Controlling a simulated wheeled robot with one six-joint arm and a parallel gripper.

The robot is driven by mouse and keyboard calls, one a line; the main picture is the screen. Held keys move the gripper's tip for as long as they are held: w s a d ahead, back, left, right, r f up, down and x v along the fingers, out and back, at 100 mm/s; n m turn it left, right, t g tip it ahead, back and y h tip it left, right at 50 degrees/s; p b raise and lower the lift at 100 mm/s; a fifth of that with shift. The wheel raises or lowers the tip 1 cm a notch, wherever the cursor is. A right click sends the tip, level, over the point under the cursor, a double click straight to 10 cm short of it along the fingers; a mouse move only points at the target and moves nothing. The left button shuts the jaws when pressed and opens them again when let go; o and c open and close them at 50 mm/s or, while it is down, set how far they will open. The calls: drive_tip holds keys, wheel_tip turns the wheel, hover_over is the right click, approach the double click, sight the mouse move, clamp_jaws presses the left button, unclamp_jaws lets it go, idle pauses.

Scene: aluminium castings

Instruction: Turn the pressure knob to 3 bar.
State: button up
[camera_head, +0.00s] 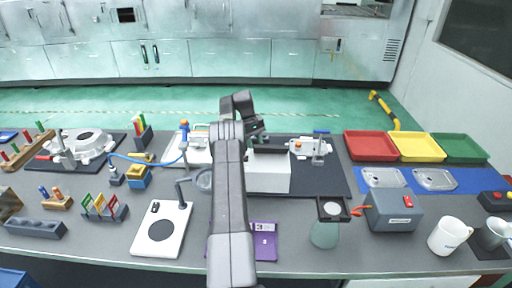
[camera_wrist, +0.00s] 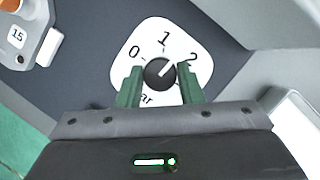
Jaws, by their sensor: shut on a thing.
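In the wrist view a black round knob (camera_wrist: 157,76) sits on a white dial plate (camera_wrist: 146,38) marked 0, 1 and 2, with the end of "bar" showing below. The knob's white pointer line aims up and right, between 1 and 2 and closer to 2. The 3 mark is not visible; my right finger covers that side of the dial. My gripper (camera_wrist: 159,82) has its green fingers on either side of the knob and is shut on it. In the head view my gripper (camera_head: 258,136) is behind the white box; the knob cannot be made out there.
In the wrist view a grey part labelled 15 (camera_wrist: 18,36) with an orange top lies at upper left. In the head view a white box (camera_head: 268,176) stands just in front of my gripper. Red (camera_head: 370,147), yellow (camera_head: 418,148) and green (camera_head: 460,149) trays stand right.

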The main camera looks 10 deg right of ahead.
idle(0.4)
drive_tip(key=o, duration=1)
drive_tip(key=shift+c, duration=0.2)
wheel_tip(320, 180, up, 10)
drive_tip(key=p, duration=0.4)
drive_tip(key=shift+p, duration=0.3)
